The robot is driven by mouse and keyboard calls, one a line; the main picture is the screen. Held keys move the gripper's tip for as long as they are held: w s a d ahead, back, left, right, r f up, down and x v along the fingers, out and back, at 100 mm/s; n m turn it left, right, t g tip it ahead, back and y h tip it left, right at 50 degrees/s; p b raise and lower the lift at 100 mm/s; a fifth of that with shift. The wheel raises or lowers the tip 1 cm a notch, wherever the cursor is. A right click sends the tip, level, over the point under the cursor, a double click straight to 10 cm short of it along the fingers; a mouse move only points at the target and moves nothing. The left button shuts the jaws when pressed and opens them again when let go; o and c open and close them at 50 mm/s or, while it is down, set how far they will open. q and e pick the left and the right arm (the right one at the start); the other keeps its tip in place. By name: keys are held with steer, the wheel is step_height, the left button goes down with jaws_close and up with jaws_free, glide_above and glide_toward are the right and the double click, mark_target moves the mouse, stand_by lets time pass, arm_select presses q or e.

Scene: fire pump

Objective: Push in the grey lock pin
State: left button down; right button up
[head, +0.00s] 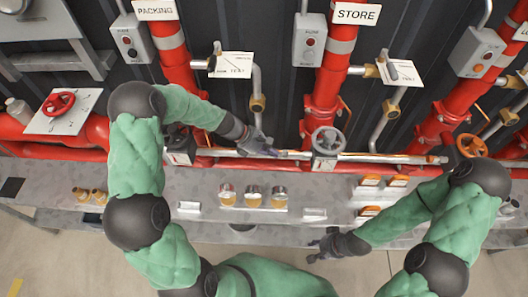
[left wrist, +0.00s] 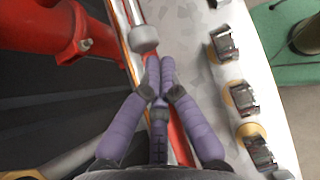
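The lock pin appears to be the grey rounded knob (left wrist: 145,40) on a thin light rod in the left wrist view. It lies just beyond the fingertips of my left gripper (left wrist: 160,75), with a small gap. The purple fingers come together at their tips, with nothing seen between them. The pin is too small there to make out. My right gripper (head: 325,244) hangs empty in front of the shelf edge.
A grey shelf (head: 330,195) below the pipe carries several small jars (head: 253,195) and orange-topped items (head: 370,182). Red vertical pipes (head: 330,80), grey switch boxes (head: 309,40) and a red handwheel (head: 58,103) stand around. Open floor (head: 355,275) lies in front.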

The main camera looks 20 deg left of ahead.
mark_target(283, 153)
arm_select(q)
steer(key=shift+d, duration=0.15)
steer(key=d, duration=0.2)
steer(key=w+d, duration=0.1)
steer(key=shift+d+p, duration=0.35)
steer(key=shift+p, duration=0.05)
steer(key=shift+a, duration=0.1)
arm_select(e)
steer(key=shift+a+r, duration=0.1)
steer(key=shift+r, duration=0.2)
